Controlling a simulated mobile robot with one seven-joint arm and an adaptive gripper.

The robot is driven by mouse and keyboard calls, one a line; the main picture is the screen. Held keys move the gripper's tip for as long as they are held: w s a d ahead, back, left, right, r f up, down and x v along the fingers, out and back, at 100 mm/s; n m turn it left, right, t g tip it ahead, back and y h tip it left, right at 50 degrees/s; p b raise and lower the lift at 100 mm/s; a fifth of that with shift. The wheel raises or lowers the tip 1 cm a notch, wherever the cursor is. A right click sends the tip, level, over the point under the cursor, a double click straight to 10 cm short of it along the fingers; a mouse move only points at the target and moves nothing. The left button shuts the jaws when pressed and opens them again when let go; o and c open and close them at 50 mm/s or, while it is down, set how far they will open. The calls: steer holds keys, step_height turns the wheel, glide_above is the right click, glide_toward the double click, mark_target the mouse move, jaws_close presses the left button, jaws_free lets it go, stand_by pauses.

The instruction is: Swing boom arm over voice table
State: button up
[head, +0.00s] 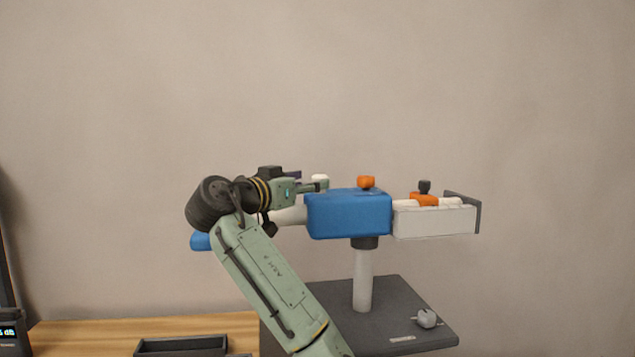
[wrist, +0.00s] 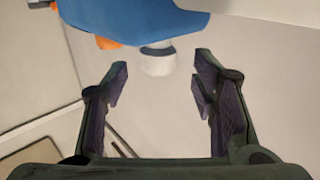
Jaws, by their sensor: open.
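The boom arm has a blue housing (head: 350,215) on a pale post (head: 361,280). A white section (head: 433,222) reaches right from it, and a blue end piece (head: 200,242) shows at the left. My gripper (head: 312,187) is by the housing's upper left, next to a small white knob (head: 320,180). In the wrist view my gripper (wrist: 160,72) is open and empty. A white cylindrical part (wrist: 157,62) under a blue part (wrist: 135,18) lies just ahead of and between the fingertips, apart from them. I cannot tell which surface is the voice table.
The post stands on a dark grey stand top (head: 385,300) with a small grey fitting (head: 427,318). Orange knobs (head: 366,182) sit on the boom. A wooden surface (head: 90,335) with a dark tray (head: 182,345) is at lower left. Plain wall fills the back.

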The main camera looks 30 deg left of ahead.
steer(key=s, duration=0.7)
steer(key=shift+a, duration=0.25)
